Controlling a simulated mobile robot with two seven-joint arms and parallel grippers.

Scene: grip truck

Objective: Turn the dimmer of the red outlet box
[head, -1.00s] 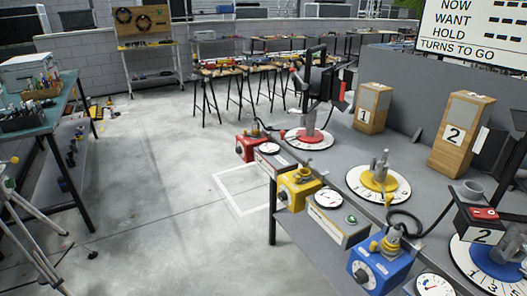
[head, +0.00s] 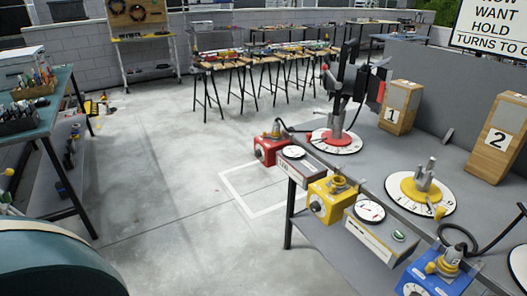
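The red outlet box (head: 268,150) sits at the far left end of the grey bench, on its front edge. A small dark knob, seemingly its dimmer (head: 259,155), shows on its front face; its setting is too small to read. A plug and cable come from the box's top. A panel with a round gauge (head: 293,153) is beside it. Neither of my grippers is in view, and nothing touches the red box.
A yellow box (head: 330,203) and a blue box (head: 430,279) stand nearer along the bench (head: 385,181). Behind are a red dial (head: 332,138) bearing a black fixture, and a yellow dial (head: 421,189). Open floor (head: 170,190) lies left. A dark rounded shape fills the lower left.

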